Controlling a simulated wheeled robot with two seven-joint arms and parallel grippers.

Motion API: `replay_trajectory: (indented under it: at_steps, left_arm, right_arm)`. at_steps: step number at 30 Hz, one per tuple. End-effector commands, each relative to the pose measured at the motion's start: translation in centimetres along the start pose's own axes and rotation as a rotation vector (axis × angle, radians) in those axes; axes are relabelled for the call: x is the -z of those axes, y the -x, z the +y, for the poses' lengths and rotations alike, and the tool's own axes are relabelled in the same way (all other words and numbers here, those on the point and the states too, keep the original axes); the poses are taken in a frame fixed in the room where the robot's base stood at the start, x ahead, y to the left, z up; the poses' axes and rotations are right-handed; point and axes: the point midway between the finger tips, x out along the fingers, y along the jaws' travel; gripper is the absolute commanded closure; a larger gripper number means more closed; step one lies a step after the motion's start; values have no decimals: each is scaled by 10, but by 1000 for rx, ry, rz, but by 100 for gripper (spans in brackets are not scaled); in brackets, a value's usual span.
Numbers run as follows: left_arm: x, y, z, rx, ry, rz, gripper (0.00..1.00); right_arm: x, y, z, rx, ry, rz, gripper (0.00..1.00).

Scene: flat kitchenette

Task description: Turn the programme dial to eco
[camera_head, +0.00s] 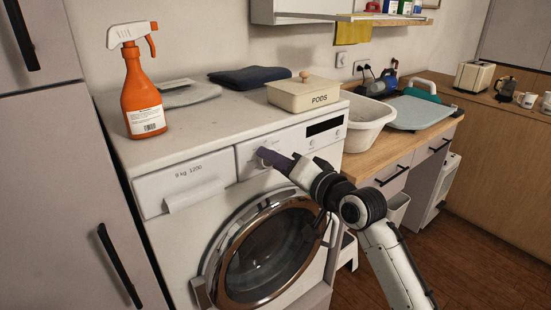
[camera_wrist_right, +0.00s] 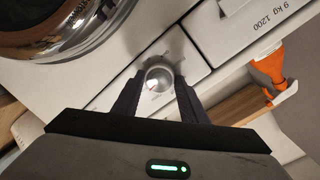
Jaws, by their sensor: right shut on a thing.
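The washing machine (camera_head: 150,165) stands in front of me with its round door closed. Its programme dial is a silver knob on the front panel, seen clearly in the right wrist view (camera_wrist_right: 159,78). In the head view my right gripper (camera_head: 268,157) reaches the panel and mostly covers the dial. In the right wrist view the two dark fingers of my right gripper (camera_wrist_right: 157,90) stand on either side of the dial, shut on it. The marks around the dial are too small to read. My left gripper is not in view.
An orange spray bottle (camera_head: 143,95), a dark folded cloth (camera_head: 250,76) and a PODS box (camera_head: 303,95) stand on the machine. A white basin (camera_head: 364,118) is on the wooden counter to the right. The detergent drawer (camera_head: 185,185) is closed.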

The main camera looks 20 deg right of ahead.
Motion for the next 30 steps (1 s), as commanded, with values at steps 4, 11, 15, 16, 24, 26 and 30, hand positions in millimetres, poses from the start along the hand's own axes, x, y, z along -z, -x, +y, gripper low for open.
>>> replay_trajectory:
  at_steps: [4, 11, 15, 16, 24, 26, 30]
  left_arm:
    - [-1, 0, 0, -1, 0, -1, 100]
    - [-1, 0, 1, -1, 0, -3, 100]
    - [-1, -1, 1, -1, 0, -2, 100]
    - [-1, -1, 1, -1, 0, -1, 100]
    - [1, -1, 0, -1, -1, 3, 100]
    - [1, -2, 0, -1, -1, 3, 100]
    - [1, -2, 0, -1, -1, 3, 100]
  right_arm:
    - [1, 0, 1, 3, -68, -5, 83]
    - [0, 0, 0, 7, -122, -12, 83]
    - [0, 0, 1, 7, -131, -13, 84]
    - [0, 0, 1, 7, -132, -13, 84]
    - [0, 0, 1, 7, -131, -13, 84]
    - [1, 0, 1, 7, -131, -13, 56]
    - [1, 0, 0, 7, -130, -13, 42]
